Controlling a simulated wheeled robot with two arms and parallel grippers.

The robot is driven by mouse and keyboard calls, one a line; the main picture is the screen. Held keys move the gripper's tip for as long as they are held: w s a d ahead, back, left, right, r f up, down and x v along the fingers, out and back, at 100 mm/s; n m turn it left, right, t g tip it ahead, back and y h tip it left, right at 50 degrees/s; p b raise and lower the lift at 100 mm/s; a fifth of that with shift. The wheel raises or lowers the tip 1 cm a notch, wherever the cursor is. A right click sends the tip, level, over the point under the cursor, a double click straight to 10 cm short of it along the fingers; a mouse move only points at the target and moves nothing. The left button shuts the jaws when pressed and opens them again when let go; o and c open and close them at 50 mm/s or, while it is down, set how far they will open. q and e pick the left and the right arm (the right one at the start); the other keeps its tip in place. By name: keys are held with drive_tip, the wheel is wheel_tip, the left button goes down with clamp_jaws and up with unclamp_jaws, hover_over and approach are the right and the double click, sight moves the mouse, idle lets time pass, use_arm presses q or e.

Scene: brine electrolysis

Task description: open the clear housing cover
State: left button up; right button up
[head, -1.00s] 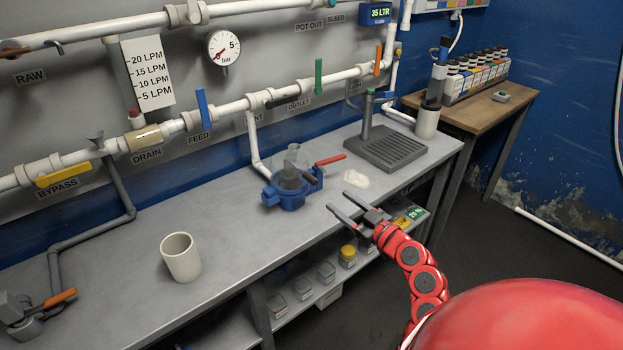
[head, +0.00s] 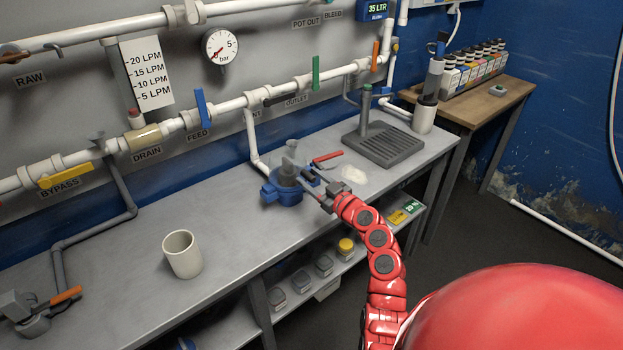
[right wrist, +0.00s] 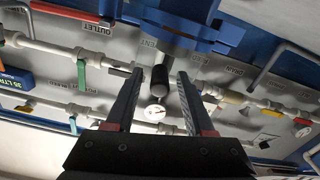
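A blue housing (head: 284,195) with a grey, partly see-through upper part (head: 290,152) stands on the grey bench. The clear cover is hard to tell from the grey parts there, and my gripper partly hides it. My right gripper (head: 303,172) reaches the housing's right front side in the head view, with its fingers spread. In the right wrist view the fingers (right wrist: 160,73) are open on either side of a dark round-ended knob (right wrist: 160,78) on a grey rod, with a gap to each finger. The blue housing (right wrist: 185,35) fills the top there. My left gripper is out of view.
A red lever (head: 327,157) is just right of the housing. Farther right are a white patch (head: 353,174) and a grated stand (head: 383,146). A cream cup (head: 182,255) stands at left. Pipes with coloured valve handles run behind; the bench's middle is clear.

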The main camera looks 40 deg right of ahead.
clamp_jaws()
idle(1.2)
